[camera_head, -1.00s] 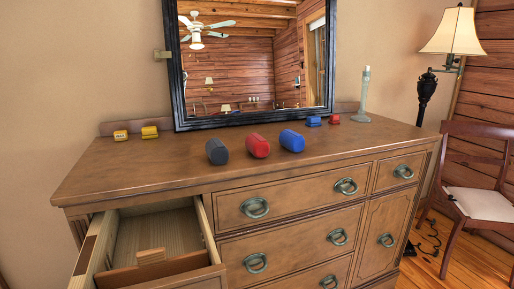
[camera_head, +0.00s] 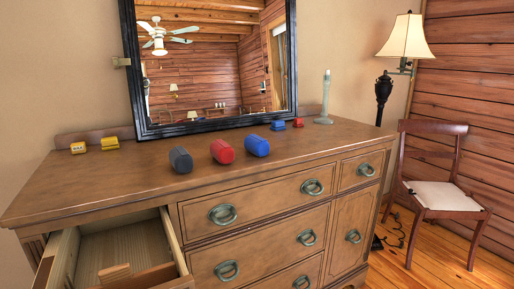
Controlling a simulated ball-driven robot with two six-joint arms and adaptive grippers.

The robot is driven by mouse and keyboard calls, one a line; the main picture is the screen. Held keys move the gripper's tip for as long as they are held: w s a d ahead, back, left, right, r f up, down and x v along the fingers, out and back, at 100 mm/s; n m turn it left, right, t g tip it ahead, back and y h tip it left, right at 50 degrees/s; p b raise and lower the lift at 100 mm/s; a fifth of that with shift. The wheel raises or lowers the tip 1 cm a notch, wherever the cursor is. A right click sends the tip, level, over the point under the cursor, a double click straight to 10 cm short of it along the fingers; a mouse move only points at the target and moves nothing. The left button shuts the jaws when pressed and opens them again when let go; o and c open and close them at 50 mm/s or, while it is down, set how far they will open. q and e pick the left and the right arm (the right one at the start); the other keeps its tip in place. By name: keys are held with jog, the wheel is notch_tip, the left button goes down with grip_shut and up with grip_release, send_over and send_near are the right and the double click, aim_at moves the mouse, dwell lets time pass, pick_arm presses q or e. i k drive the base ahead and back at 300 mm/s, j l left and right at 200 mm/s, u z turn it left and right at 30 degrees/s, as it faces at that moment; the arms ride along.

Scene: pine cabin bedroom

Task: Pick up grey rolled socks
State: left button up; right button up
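The grey rolled socks (camera_head: 181,160) lie on top of the wooden dresser (camera_head: 120,184), left of the red roll (camera_head: 222,151) and the blue roll (camera_head: 257,145). The three rolls form a row near the middle of the dresser top, with small gaps between them. Neither of my grippers shows in the head view.
The top left drawer (camera_head: 124,247) is pulled open, with a wooden block inside. Yellow items (camera_head: 109,143) sit at the back left. A small blue item (camera_head: 278,126), a small red item (camera_head: 298,122) and a candlestick (camera_head: 325,112) stand behind. A chair (camera_head: 445,194) is at right.

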aim_at(180, 158)
jog(key=u, duration=0.6)
jog(key=i+l+u, duration=0.1)
jog(key=u, duration=0.35)
jog(key=l+u, duration=0.4)
jog(key=i+l+u, duration=0.1)
jog(key=u, duration=0.35)
jog(key=l+u, duration=0.25)
jog(key=u, duration=0.15)
